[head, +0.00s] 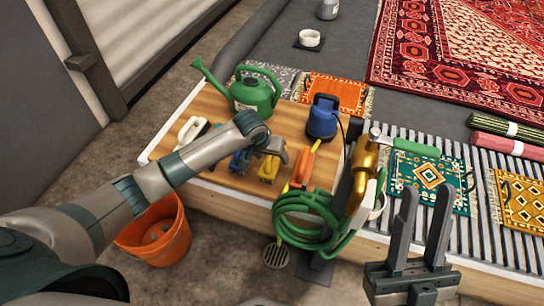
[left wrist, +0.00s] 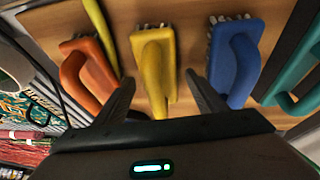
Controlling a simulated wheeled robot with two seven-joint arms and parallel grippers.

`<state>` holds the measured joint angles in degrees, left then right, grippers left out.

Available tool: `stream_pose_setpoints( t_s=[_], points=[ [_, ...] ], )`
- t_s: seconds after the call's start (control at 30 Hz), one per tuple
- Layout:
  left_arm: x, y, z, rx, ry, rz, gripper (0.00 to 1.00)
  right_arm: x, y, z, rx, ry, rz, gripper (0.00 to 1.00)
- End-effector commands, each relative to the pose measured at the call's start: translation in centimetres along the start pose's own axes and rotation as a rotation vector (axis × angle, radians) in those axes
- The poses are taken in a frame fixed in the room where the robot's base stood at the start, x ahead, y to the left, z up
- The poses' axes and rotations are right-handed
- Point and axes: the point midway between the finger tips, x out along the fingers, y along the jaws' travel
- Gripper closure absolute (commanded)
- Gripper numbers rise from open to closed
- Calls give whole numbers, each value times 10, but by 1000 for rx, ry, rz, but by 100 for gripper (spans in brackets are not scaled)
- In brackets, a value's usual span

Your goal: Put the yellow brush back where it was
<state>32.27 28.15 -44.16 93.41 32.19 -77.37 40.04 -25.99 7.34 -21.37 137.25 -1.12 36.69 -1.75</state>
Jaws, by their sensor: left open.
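The yellow brush (head: 268,169) lies on the wooden bench top between the orange brush (head: 303,166) and the blue brush (head: 237,161). In the left wrist view the yellow brush (left wrist: 154,58) has its bristles at the top and its handle toward me. My left gripper (head: 264,146) is above it, partly covering it in the head view. In the left wrist view its fingers (left wrist: 160,82) are spread, one on each side of the yellow brush, with nothing held. I cannot tell the height gap. My right gripper (head: 421,190) is open and empty at lower right.
A green watering can (head: 252,94) and a blue pump (head: 323,117) stand on the bench. A green hose coil (head: 312,222) and a brass-coloured nozzle (head: 363,170) are at its right end. An orange bucket (head: 156,232) stands on the floor. A teal brush (left wrist: 297,75) lies beyond the blue brush (left wrist: 236,58).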

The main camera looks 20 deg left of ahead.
Motion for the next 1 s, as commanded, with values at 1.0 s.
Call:
stream_pose_setpoints(
  t_s=[1.0],
  points=[
    [-100, 0, 0, 0, 0, 0, 35, -58, -40, 53, 89, -473, 8, 69]
  ],
)
